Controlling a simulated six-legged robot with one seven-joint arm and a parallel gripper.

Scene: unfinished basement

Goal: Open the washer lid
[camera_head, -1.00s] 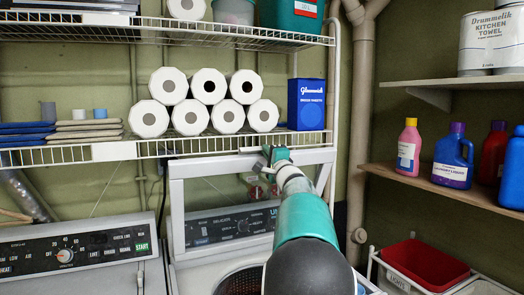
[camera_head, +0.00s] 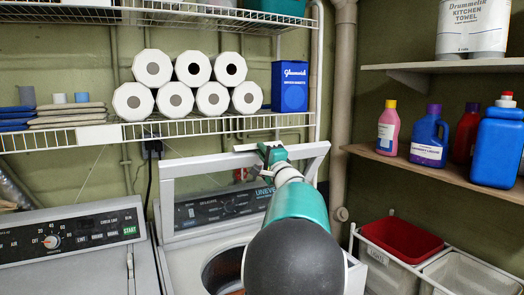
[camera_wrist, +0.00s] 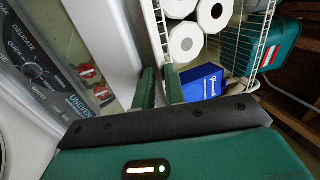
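The washer lid (camera_head: 163,198) is raised, a white frame with a see-through middle; the washer's control panel (camera_head: 225,206) shows through it. Below, the round drum opening (camera_head: 222,270) is partly hidden by my arm. My gripper (camera_head: 266,152) is at the lid's top edge, right of the middle, beside a small white tab. In the wrist view, the two green fingers of my gripper (camera_wrist: 160,88) are close together with a narrow gap, just right of the white lid frame (camera_wrist: 108,45). I cannot tell whether they hold the lid's edge.
A wire shelf (camera_head: 190,126) with paper rolls (camera_head: 192,68) and a blue box (camera_head: 290,86) hangs behind and above the lid. A second machine (camera_head: 80,250) stands on the left. On the right are a bottle shelf (camera_head: 430,172), a pipe (camera_head: 343,110) and laundry bins (camera_head: 400,262).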

